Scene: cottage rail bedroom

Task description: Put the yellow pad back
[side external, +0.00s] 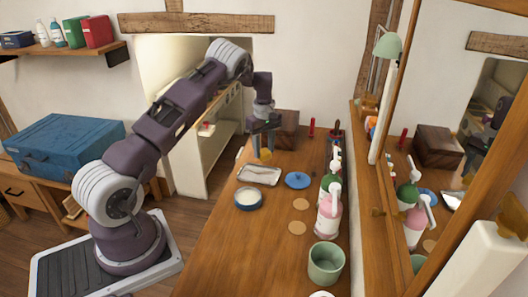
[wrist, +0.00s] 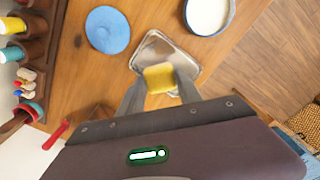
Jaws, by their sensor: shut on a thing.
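The yellow pad (wrist: 158,78) sits between the two fingertips of my gripper (wrist: 160,85), which is shut on it. In the side view, the pad (side external: 266,155) shows just under my gripper (side external: 265,146), which points down near the far end of the wooden table. The silver tray (side external: 246,178) lies flat on the table, just nearer the camera than the pad. In the wrist view the tray (wrist: 152,48) is partly covered by the pad and fingers. I cannot tell how high the pad is above the table.
A round blue lid (side external: 298,180) and a blue-rimmed bowl with white contents (side external: 248,199) flank the tray. Pump bottles (side external: 328,215), a green cup (side external: 325,264) and coasters (side external: 299,204) stand along the right. A dark wooden box (side external: 286,128) is behind my gripper. The front left tabletop is clear.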

